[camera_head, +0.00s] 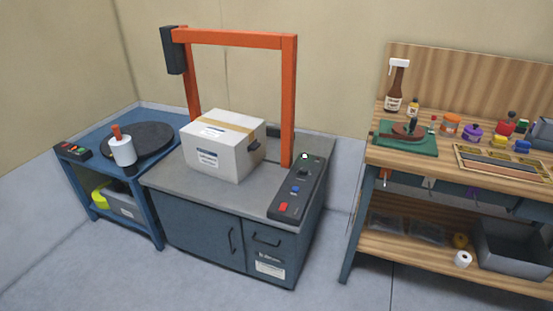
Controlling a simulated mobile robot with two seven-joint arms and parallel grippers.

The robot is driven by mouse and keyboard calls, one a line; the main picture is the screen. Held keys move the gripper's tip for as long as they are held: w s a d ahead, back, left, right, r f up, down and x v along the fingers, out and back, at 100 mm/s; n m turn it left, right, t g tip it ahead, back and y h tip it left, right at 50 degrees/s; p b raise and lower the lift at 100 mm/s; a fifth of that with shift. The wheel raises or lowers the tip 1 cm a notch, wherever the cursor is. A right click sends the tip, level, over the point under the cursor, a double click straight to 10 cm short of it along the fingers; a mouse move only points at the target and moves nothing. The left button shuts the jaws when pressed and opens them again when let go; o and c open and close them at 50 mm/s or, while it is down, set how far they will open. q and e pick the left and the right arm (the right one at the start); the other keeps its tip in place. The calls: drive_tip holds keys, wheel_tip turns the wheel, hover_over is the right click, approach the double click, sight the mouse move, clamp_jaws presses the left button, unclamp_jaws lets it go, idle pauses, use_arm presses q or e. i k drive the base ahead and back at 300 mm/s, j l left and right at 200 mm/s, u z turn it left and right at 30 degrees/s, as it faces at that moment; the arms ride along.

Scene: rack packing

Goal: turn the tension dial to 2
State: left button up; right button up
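The strapping machine (215,222) stands in the middle, with an orange arch (238,39) over its grey top. A dark control panel (290,199) runs along the right side of that top. On the panel are a white round spot (304,156), a dark knob-like part (303,172), a blue button (295,189) and a red button (283,206). The dark knob-like part may be the tension dial, but its setting is too small to read. Neither of my grippers is in view.
A white taped box (221,155) sits under the arch, left of the panel. A blue cart (75,175) with a dark turntable (150,138) stands at left. A wooden workbench (400,158) with tools and bottles stands at right. Floor shows between the bench and machine.

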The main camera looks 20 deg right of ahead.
sight(303, 171)
drive_tip(key=i+l+u, duration=0.25)
drive_tip(key=i+l, duration=1.05)
drive_tip(key=l, duration=0.15)
